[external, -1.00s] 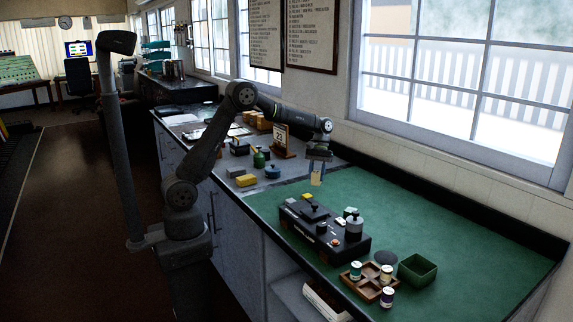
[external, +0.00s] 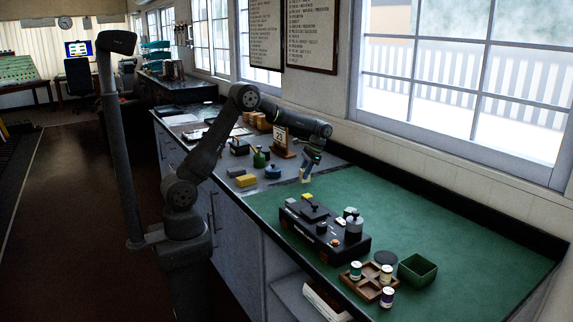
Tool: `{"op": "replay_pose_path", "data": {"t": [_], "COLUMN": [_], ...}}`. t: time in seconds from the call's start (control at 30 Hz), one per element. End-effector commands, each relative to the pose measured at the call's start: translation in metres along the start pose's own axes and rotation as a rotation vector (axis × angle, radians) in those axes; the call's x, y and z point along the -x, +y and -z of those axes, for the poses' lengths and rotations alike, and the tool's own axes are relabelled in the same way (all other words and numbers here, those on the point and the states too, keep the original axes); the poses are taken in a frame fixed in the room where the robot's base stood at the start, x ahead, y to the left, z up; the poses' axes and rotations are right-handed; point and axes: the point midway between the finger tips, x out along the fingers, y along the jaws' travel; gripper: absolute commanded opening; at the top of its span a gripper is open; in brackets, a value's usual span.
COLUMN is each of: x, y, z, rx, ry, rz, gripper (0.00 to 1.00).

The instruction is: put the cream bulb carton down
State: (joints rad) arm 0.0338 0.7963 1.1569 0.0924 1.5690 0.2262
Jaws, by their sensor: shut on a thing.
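The cream bulb carton (external: 306,178) is small and pale, and hangs in my gripper (external: 308,172). My gripper is shut on it, tilted, above the back left part of the green mat (external: 460,225), behind the black lever box (external: 325,228). The carton is small here, and the fingers hide part of it. I cannot tell how far its lower end is from the surface.
A wooden divided tray (external: 365,285) with several small jars stands at the front, beside an open green box (external: 417,270) and a dark disc (external: 386,258). A calendar stand (external: 280,140), yellow block (external: 246,180) and blue item (external: 272,172) stand left. The mat's right side is clear.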

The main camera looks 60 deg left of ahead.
Motion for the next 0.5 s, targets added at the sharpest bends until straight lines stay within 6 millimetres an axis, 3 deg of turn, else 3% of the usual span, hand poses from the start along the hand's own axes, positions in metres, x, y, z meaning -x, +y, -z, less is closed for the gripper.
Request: {"op": "replay_pose_path", "data": {"t": [0.37,0.5], "x": [0.0,0.001], "y": [0.0,-0.011], "z": [0.0,0.0], "rx": [-0.023,-0.052], "ry": [-0.002,-0.001], "rz": [0.009,0.022], "gripper": [0.14,0.14]}}
